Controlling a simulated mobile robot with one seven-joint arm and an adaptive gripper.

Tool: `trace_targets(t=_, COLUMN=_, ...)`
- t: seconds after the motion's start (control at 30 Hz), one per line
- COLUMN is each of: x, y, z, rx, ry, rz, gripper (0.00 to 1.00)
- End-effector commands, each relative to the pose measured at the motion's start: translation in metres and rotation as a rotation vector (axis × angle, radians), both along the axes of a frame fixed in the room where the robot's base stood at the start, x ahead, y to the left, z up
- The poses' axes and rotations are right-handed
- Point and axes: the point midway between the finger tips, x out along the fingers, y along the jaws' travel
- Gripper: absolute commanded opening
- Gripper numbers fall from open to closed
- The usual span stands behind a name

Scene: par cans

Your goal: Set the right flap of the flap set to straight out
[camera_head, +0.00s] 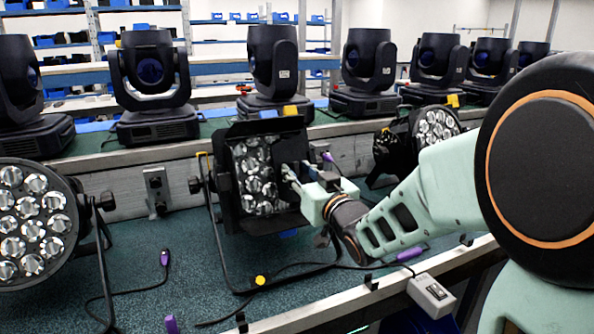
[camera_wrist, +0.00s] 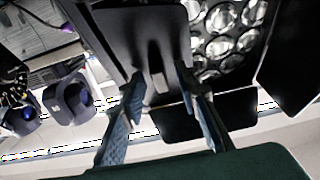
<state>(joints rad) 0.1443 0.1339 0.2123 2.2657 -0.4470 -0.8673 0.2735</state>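The flap set is on the middle par can (camera_head: 258,178), with black flaps around its round lens cluster. The right flap (camera_head: 290,152) stands at the can's right edge beside my gripper (camera_head: 289,174). In the wrist view this flap (camera_wrist: 140,35) is a black plate seen broadly face-on, in front of my fingers. My gripper (camera_wrist: 160,80) is open there, its two fingers apart with tips close to the flap. I cannot tell whether they touch it. The top flap (camera_head: 265,127) and the bottom flap (camera_head: 266,223) jut out from the can.
Another par can (camera_head: 35,225) stands at the left, and one (camera_head: 433,128) behind my arm at the right. Moving-head lights (camera_head: 150,85) line the back bench. Cables with purple plugs (camera_head: 165,258) lie on the green bench top, and a grey switch box (camera_head: 432,293) sits at its front edge.

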Motion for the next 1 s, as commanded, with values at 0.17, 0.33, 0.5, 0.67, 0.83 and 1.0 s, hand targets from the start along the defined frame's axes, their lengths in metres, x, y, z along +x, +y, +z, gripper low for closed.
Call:
trace_targets(t=0.17, x=0.0000, y=0.0000, z=0.0000, rx=0.000, ry=0.000, rz=0.000, gripper=0.21)
trace_targets(t=0.33, x=0.0000, y=0.0000, z=0.0000, rx=0.000, ry=0.000, rz=0.000, gripper=0.03)
trace_targets(t=0.5, x=0.0000, y=0.0001, z=0.0000, rx=0.000, ry=0.000, rz=0.000, gripper=0.00)
trace_targets(t=0.67, x=0.0001, y=0.0001, z=0.0001, rx=0.000, ry=0.000, rz=0.000, gripper=0.00)
trace_targets(t=0.83, x=0.0002, y=0.0000, z=0.0003, rx=0.001, ry=0.000, rz=0.001, gripper=0.00)
trace_targets(t=1.0, x=0.0010, y=-0.0001, z=0.0008, rx=0.008, ry=0.002, rz=0.005, gripper=0.00)
